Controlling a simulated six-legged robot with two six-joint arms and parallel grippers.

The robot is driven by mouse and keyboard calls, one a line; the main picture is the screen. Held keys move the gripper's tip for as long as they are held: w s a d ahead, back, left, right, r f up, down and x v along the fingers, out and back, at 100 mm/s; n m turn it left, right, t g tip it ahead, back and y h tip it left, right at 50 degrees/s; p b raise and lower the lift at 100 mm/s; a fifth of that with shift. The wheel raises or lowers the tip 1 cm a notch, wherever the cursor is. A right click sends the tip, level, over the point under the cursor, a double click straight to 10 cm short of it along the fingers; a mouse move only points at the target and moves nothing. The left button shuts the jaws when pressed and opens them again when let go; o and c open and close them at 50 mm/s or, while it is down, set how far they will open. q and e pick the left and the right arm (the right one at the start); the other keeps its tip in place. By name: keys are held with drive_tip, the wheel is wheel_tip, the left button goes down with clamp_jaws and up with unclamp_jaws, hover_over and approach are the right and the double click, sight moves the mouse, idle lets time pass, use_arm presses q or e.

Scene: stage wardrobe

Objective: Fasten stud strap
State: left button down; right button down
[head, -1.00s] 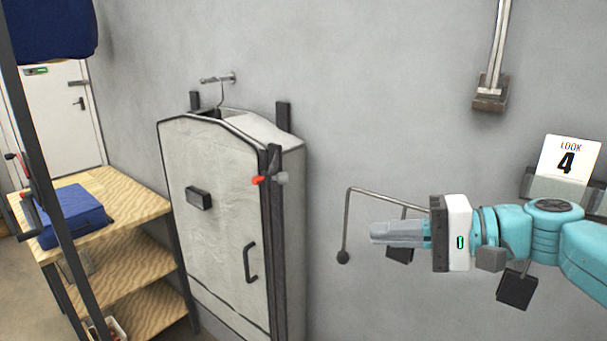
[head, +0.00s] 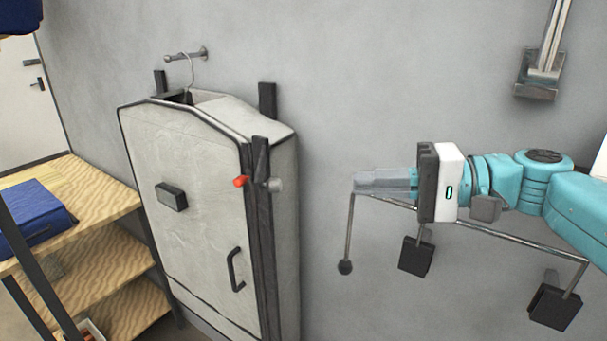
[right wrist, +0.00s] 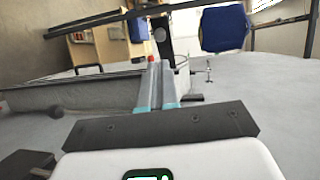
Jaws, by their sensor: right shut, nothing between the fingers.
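A pale garment bag (head: 195,170) with black edging hangs against the wall from a hook. At its right front edge, a short black strap (head: 260,157) stands upright. A red piece (head: 240,182) sits at its left and a round grey knob (head: 275,185) at its right. I cannot tell whether the strap is fastened. My right gripper (head: 356,182) is shut and empty, right of the knob at about its height and apart from it, pointing left. In the right wrist view the red piece (right wrist: 151,58) shows just beyond the fingertips (right wrist: 158,66). My left gripper is not in view.
A thin metal rail (head: 500,237) with hanging black blocks (head: 416,256) runs below and behind my right gripper. A wooden shelf unit (head: 95,200) with a blue folded item (head: 35,215) stands at left. The wall between bag and gripper is clear.

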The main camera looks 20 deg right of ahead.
sight(280, 186)
drive_tip(key=x, duration=0.3)
drive_tip(key=p+x, duration=0.1)
drive_tip(key=x, duration=0.2)
drive_tip(key=p+x, duration=0.1)
drive_tip(key=x, duration=0.2)
drive_tip(key=shift+s+a, duration=0.25)
drive_tip(key=shift+a, duration=0.3)
drive_tip(key=shift+w, duration=0.1)
